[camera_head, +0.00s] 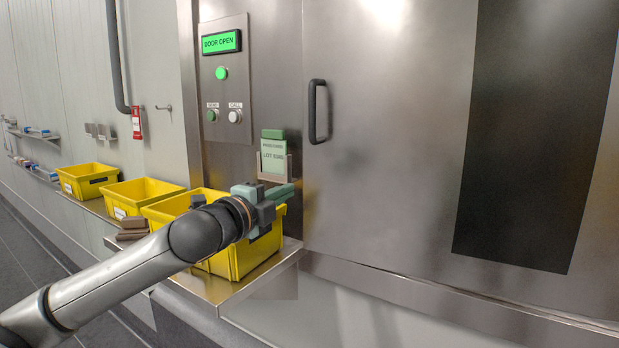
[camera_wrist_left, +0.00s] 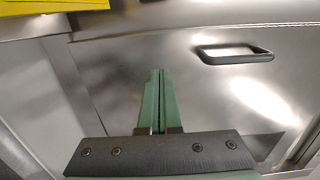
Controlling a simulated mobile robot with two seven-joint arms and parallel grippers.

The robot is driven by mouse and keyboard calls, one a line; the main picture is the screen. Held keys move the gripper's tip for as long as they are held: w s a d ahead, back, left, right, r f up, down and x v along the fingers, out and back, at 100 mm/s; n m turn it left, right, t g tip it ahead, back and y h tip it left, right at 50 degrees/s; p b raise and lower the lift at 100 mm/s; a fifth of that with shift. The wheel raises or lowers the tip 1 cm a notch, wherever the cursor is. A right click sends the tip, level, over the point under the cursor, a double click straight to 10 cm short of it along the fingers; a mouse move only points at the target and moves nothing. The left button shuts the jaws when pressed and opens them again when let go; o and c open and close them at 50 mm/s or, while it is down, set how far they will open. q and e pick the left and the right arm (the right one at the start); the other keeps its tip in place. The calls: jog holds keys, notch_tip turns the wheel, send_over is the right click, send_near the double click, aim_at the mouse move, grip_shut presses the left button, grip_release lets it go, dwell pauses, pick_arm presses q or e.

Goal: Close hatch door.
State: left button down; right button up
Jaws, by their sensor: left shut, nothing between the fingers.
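The steel hatch door (camera_head: 400,150) fills the right of the head view, with a dark rectangular panel (camera_head: 535,130) in it. Its black handle (camera_head: 318,111) stands upright near the door's left edge. The handle also shows at the upper right of the left wrist view (camera_wrist_left: 235,54). My left gripper (camera_head: 287,192), with green fingers, is shut and empty. It is below and left of the handle, apart from it, in front of the yellow bin at the shelf's end. In the left wrist view its fingers (camera_wrist_left: 158,85) lie together. My right gripper is not in view.
A control panel (camera_head: 223,75) reads "DOOR OPEN", with a green light lit. Yellow bins (camera_head: 237,262), (camera_head: 140,193) and (camera_head: 85,181) line the steel shelf (camera_head: 215,290). A green "LOT" card (camera_head: 273,157) stands in a holder above my gripper. Space before the door looks clear.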

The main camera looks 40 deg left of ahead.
aim_at(317, 177)
pick_arm(q)
jog(key=shift+w+a+p, duration=0.3)
jog(key=shift+w+p, duration=0.45)
jog(key=shift+w, duration=0.95)
jog(key=shift+w+a+p, duration=0.25)
jog(key=shift+w+p, duration=0.5)
jog(key=shift+w, duration=0.95)
jog(key=shift+w+a+p, duration=0.3)
jog(key=shift+w+p, duration=0.45)
jog(key=shift+w, duration=0.95)
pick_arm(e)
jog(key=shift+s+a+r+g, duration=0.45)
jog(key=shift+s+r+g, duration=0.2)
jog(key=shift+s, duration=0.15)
